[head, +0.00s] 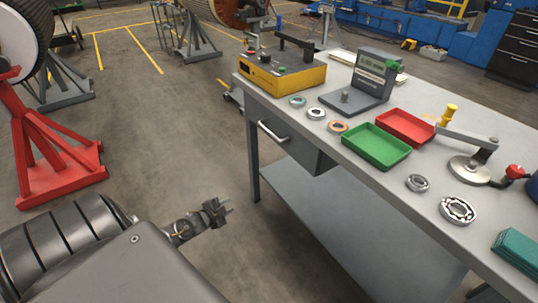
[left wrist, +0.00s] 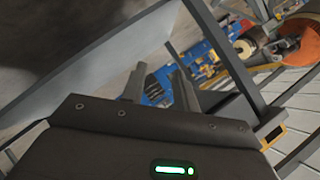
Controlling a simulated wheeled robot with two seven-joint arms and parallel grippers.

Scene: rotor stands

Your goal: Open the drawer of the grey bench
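The grey bench (head: 372,176) runs from the middle to the right of the head view. Its drawer (head: 290,143) hangs under the near left part of the top and looks closed. A light bar handle (head: 273,131) crosses the drawer front. My left gripper (head: 224,207) is in front of the bench, lower than the handle and to its left in the picture, apart from it. In the left wrist view its two fingers (left wrist: 158,72) stand apart with nothing between them. My right gripper is not in view.
On the bench top are a yellow device (head: 285,78), a grey display unit (head: 372,75), a green tray (head: 376,145), a red tray (head: 405,126) and several bearing rings. A lower shelf (head: 335,215) lies under the bench. A red stand (head: 55,150) is at the left. Floor before the drawer is clear.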

